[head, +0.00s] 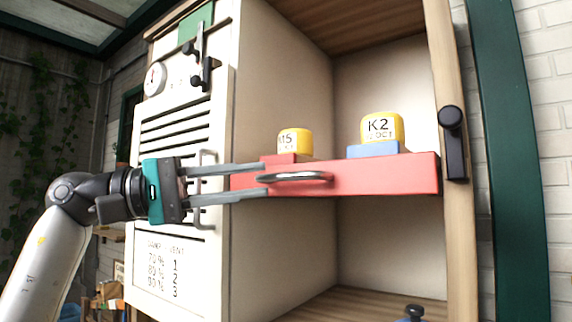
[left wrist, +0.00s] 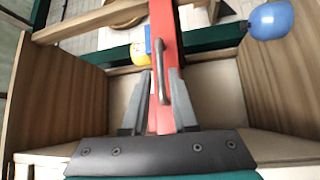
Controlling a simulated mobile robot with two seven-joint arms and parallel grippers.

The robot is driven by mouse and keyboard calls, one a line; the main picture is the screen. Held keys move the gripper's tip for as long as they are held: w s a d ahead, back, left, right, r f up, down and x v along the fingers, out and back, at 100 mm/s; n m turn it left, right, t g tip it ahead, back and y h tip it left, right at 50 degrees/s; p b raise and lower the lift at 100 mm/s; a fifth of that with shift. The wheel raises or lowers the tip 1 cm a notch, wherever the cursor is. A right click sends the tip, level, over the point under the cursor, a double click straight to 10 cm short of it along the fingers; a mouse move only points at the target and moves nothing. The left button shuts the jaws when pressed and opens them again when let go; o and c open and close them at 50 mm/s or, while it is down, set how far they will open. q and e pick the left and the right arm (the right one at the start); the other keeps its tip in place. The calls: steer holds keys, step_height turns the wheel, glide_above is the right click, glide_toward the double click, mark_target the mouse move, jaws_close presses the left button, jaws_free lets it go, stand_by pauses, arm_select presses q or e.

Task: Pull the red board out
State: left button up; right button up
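The red board (head: 390,174) lies level across the inside of the open cabinet, like a shelf; it also shows in the left wrist view (left wrist: 166,35). A grey metal bar handle (head: 295,177) is fixed on its front face. My left gripper (head: 268,180) is at the handle's left end, with long fingers pointing toward it. In the left wrist view, the fingers (left wrist: 159,100) stand apart on either side of the handle (left wrist: 165,85), with visible gaps, so the gripper is open. My right gripper is not in view.
On the board stand a yellow block marked K2 (head: 380,128) on a blue base (head: 374,150) and another yellow block (head: 293,142). A black latch (head: 453,142) sits on the right frame post. The white panel (head: 175,225) stands left. Space below the board looks open.

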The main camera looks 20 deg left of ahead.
mark_target(278, 177)
arm_select(q)
steer(key=shift+p+x, duration=0.65)
steer(key=shift+x, duration=2.1)
jaws_close()
